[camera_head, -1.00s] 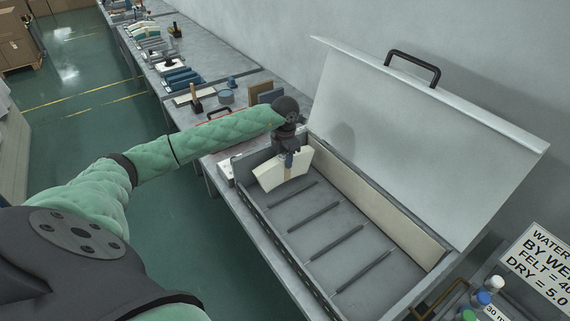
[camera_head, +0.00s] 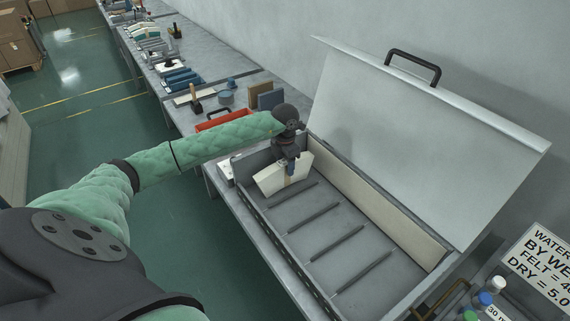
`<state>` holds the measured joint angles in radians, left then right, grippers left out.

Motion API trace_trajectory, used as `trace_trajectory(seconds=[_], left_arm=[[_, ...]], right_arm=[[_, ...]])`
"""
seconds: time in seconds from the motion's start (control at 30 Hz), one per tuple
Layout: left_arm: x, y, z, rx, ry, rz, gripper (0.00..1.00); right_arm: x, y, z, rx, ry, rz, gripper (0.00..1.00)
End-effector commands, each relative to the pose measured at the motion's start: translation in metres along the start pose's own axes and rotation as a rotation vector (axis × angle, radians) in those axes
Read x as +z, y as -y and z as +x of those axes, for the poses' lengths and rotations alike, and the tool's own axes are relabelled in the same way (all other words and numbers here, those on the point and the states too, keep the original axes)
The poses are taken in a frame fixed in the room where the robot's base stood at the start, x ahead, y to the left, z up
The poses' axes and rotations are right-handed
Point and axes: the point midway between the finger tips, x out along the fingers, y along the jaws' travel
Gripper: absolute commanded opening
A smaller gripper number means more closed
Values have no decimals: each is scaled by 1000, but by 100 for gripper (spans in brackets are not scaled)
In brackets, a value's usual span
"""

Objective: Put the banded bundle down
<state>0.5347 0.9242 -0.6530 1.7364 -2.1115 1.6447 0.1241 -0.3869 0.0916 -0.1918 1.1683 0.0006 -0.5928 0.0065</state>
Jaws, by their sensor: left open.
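The banded bundle (camera_head: 270,180) is a cream, flat-sided block with a tan band near its middle. It is tilted at the far left end of the open grey box (camera_head: 262,215), low by the box floor; I cannot tell whether it touches the floor. My left gripper (camera_head: 291,168) points down at the bundle's band from above. Its jaws are open around or beside the bundle, and the fingertips are partly hidden. My right gripper is not in view.
The box has several dark ribs (camera_head: 318,214) across its floor and a raised lid (camera_head: 420,125) with a black handle. A red tray (camera_head: 222,119) and bench tools lie beyond my left arm. The box's near part is clear.

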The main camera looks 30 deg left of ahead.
Motion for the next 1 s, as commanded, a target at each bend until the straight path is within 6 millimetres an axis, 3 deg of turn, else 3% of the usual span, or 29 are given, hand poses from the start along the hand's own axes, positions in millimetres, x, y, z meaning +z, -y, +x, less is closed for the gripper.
trace_trajectory(seconds=[0.13,0.27,0.7,1.0], left_arm=[[0,0,-5,0,1,0,54],[1,-1,-25,2,3,0,54],[0,0,-104,1,1,-1,54],[0,0,-121,0,0,1,54]], right_arm=[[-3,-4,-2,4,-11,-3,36],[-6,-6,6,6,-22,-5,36],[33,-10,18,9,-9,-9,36],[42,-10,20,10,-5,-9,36]])
